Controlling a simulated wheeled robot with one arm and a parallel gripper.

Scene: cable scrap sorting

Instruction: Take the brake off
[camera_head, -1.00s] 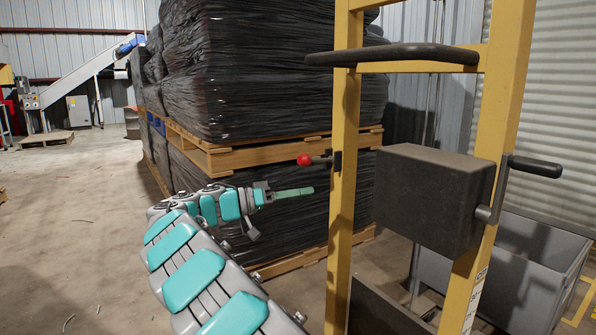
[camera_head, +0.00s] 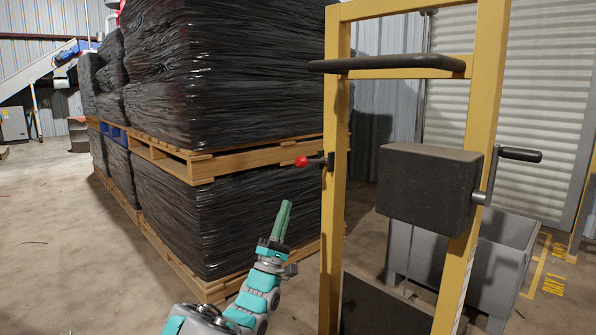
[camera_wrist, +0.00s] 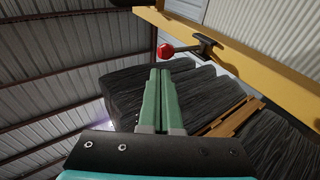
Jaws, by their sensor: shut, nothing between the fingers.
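The brake appears to be the short black lever with a red ball knob (camera_head: 301,161) on the left post of the yellow hand truck frame (camera_head: 334,215). The lever sticks out to the left from a black bracket on the post. My gripper (camera_head: 284,208) is shut and empty, pointing up, below and slightly left of the knob in the head view. In the wrist view my gripper (camera_wrist: 157,76) has its green fingers together, and the red knob (camera_wrist: 166,51) shows just beyond their tips. I see no contact.
A black box (camera_head: 428,187) with a crank handle (camera_head: 520,155) sits on the frame. Black-wrapped stacks (camera_head: 230,75) on wooden pallets (camera_head: 222,160) stand behind the lever. A grey bin (camera_head: 505,250) is at right. Open floor (camera_head: 50,240) lies at left.

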